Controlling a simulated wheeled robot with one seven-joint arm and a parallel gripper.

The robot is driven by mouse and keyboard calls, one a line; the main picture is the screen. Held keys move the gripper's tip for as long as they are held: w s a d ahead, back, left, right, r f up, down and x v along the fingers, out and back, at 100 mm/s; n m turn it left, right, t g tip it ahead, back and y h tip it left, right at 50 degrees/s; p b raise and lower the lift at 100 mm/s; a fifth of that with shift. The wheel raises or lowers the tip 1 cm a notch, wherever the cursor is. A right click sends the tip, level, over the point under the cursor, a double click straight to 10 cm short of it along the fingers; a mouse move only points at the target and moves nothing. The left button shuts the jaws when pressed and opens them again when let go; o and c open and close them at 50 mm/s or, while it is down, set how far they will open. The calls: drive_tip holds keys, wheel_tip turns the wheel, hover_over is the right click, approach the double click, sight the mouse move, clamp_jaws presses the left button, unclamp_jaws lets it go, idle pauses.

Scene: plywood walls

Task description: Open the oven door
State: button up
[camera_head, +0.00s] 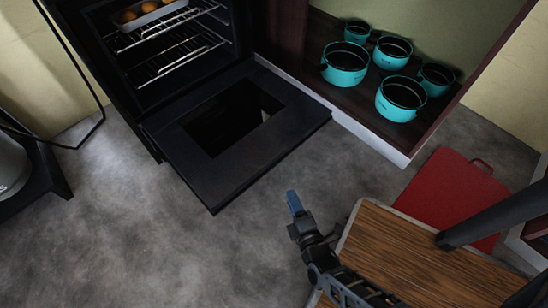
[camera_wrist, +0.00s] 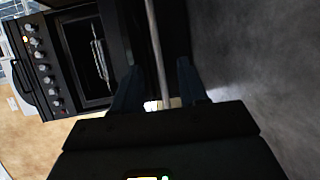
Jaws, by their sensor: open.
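The black oven door (camera_head: 290,128) is swung down and open, lying about level in front of the oven cavity (camera_head: 170,55). Its dark window shows in the head view. My gripper (camera_head: 293,203) is just off the door's front edge. In the wrist view my gripper (camera_wrist: 158,67) has its two dark fingers apart. A long grey bar (camera_wrist: 155,35), which looks like the door handle, runs between them; I cannot tell whether a finger touches it. The handle is hidden in the head view. The oven front with knobs (camera_wrist: 43,68) shows at left in the wrist view.
Wire racks and a tray (camera_head: 150,14) of round brown items are in the oven. Several teal pots (camera_head: 345,62) stand in the open cabinet at right. A red board (camera_head: 452,192) and a wooden top (camera_head: 415,255) are at lower right. Grey floor (camera_head: 150,235) is clear at left.

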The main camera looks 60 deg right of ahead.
drive_tip(key=shift+s+a, duration=0.35)
drive_tip(key=shift+s, duration=0.1)
idle(0.4)
drive_tip(key=p+v, duration=0.1)
drive_tip(key=v, duration=0.6)
drive_tip(key=shift+s+a+p, duration=0.2)
drive_tip(key=shift+s+p, duration=0.1)
drive_tip(key=shift+r, duration=0.1)
drive_tip(key=w+d+f+t+b, duration=0.1)
drive_tip(key=w+d+b, duration=0.5)
drive_tip(key=w+d, duration=0.8)
drive_tip(key=w+f, duration=0.1)
drive_tip(key=w, duration=0.2)
drive_tip(key=shift+w, duration=0.3)
